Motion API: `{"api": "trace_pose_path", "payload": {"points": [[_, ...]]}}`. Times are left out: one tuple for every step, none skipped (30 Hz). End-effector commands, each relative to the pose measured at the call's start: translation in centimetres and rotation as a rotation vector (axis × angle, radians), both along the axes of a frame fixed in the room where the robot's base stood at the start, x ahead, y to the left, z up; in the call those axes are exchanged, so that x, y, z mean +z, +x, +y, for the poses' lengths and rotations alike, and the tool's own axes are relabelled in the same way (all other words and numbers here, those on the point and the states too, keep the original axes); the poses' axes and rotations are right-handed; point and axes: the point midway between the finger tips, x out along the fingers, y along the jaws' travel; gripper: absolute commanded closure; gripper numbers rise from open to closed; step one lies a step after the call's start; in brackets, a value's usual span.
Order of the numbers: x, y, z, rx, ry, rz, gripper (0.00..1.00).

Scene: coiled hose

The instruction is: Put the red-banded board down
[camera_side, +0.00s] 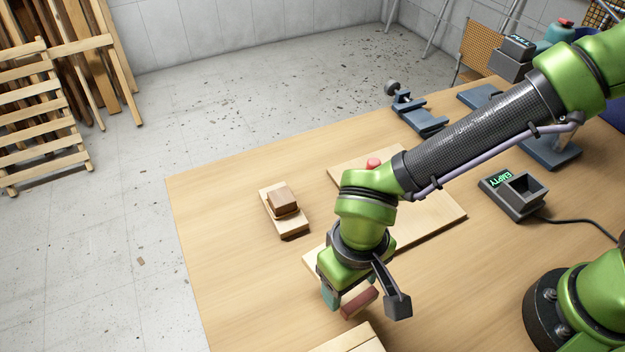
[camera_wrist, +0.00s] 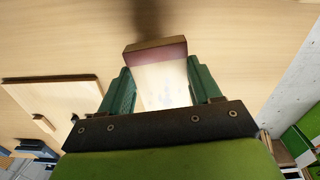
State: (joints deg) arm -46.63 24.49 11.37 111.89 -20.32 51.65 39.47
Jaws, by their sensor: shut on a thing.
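My gripper (camera_side: 345,299) is shut on the red-banded board (camera_side: 359,303) near the front of the table. The wrist view shows the pale board (camera_wrist: 163,85) between the two green fingers (camera_wrist: 162,92), its dark red end facing away from my wrist. A dark shadow lies on the tabletop beyond that end. In the side view only the red part of the board shows clearly; my gripper hides the rest. The gap between board and table is hard to judge.
A pale panel (camera_side: 437,215) lies flat behind my gripper. A small block stack (camera_side: 283,208) stands to the left. Another pale piece (camera_side: 350,339) is at the bottom edge. A grey "EMPTY" box (camera_side: 513,193) is at right. The table's left side (camera_side: 215,215) is clear.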

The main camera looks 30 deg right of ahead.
Motion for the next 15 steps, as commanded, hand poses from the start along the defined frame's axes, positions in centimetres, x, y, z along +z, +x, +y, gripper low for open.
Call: {"api": "trace_pose_path", "payload": {"points": [[0.5,0.1,-0.1,0.029,0.005,-0.003,0.68],[0.8,0.1,-0.2,0.051,0.005,-0.003,0.68],[1.4,0.4,-0.2,0.077,0.005,-0.004,0.68],[1.9,0.8,-0.3,0.09,0.006,-0.005,0.68],[2.5,1.4,-0.6,0.101,0.006,-0.006,0.68],[3.5,2.4,-0.9,0.112,0.007,-0.007,0.68],[4.2,3.2,-1.3,0.118,0.006,-0.007,0.68],[4.9,4.1,-1.7,0.12,0.006,-0.008,0.68],[5.9,5.2,-2.4,0.119,0.006,-0.008,0.68],[6.7,6.0,-2.9,0.117,0.006,-0.007,0.68],[7.5,7.0,-3.5,0.111,0.007,-0.008,0.68],[8.7,8.3,-4.4,0.101,0.006,-0.008,0.68],[9.6,9.2,-5.2,0.092,0.005,-0.008,0.68],[10.5,10.2,-6.1,0.08,0.006,-0.008,0.68],[11.8,11.6,-7.4,0.062,0.007,-0.009,0.68]]}}
